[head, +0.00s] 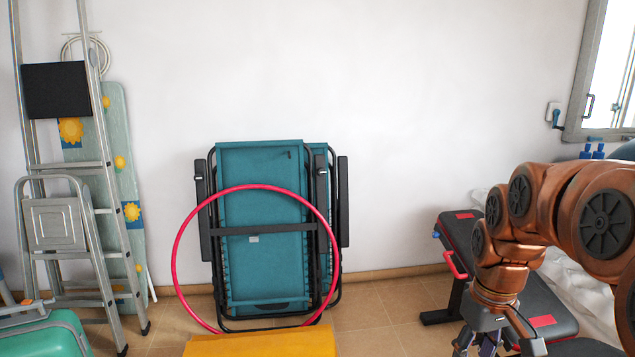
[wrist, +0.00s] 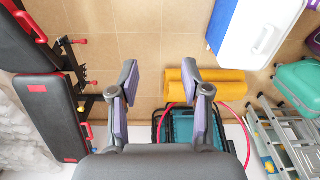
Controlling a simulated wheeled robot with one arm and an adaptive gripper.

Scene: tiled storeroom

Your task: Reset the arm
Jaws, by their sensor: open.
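My copper-coloured arm reaches in from the right side of the head view. My gripper (head: 480,343) points down at the bottom edge there, partly cut off by the frame. In the wrist view my gripper (wrist: 163,88) shows two fingers with purple-grey pads spread wide apart. It is open and nothing is between the fingers. Tiled floor shows between and beyond them.
A black weight bench (head: 520,290) stands beside and behind my arm. Folded teal loungers (head: 262,265) and a pink hoop (head: 176,262) lean at the wall. A yellow object (head: 262,344) lies in front. Ladders (head: 100,235) and a green case (head: 45,338) stand left. Some tiled floor is clear.

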